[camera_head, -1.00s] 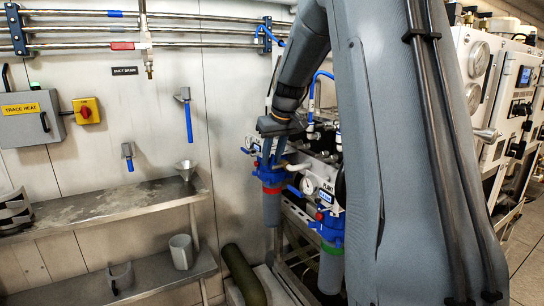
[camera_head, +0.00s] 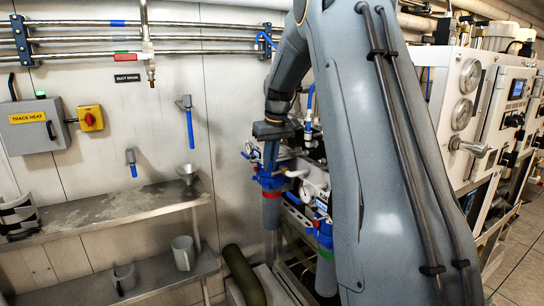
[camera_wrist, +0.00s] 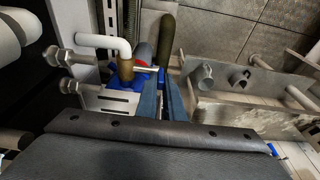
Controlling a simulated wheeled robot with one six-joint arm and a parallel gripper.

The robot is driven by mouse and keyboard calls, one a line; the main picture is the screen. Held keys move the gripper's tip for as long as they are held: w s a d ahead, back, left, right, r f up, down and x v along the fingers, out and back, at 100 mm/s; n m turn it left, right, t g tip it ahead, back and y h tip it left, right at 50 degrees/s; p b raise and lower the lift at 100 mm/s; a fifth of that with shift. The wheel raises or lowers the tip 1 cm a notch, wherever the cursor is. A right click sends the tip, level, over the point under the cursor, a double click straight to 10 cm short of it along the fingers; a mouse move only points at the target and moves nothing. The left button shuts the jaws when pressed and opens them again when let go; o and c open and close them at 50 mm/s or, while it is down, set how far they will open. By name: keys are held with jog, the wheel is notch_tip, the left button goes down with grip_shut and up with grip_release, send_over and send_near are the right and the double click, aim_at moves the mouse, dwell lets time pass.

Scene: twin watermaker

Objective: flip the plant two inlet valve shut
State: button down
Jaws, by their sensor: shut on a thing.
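My gripper (camera_head: 270,160) points down at the blue head of the left filter housing (camera_head: 271,208), which has a red ring. In the wrist view its two blue fingers (camera_wrist: 166,88) are close together beside a metal fitting and a small pale lever (camera_wrist: 146,69). The gripper is shut on what appears to be the inlet valve's handle; the fingers hide most of it, and the valve's position cannot be told. A second filter housing (camera_head: 326,270) with a green ring is partly behind my arm.
A white elbow pipe (camera_wrist: 108,42) and metal fittings (camera_wrist: 60,56) stand close left of the fingers in the wrist view. A steel shelf (camera_head: 110,210) is left in the head view. A gauge panel (camera_head: 462,110) is at right. A dark green cylinder (camera_head: 243,275) lies low.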

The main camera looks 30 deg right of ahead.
aim_at(268, 173)
jog(key=shift+w+a+g+p, duration=0.1)
jog(key=shift+w+g+p, duration=0.25)
jog(key=shift+g+p, duration=0.45)
jog(key=shift+w+g+p, duration=0.3)
jog(key=shift+g+p, duration=0.3)
jog(key=shift+p, duration=0.3)
jog(key=c, duration=1.9)
grip_release()
jog(key=shift+o, duration=0.2)
jog(key=shift+r, duration=0.1)
notch_tip(268, 173, up, 8)
jog(key=b, duration=0.2)
jog(key=shift+f, duration=0.2)
jog(key=shift+w, duration=0.1)
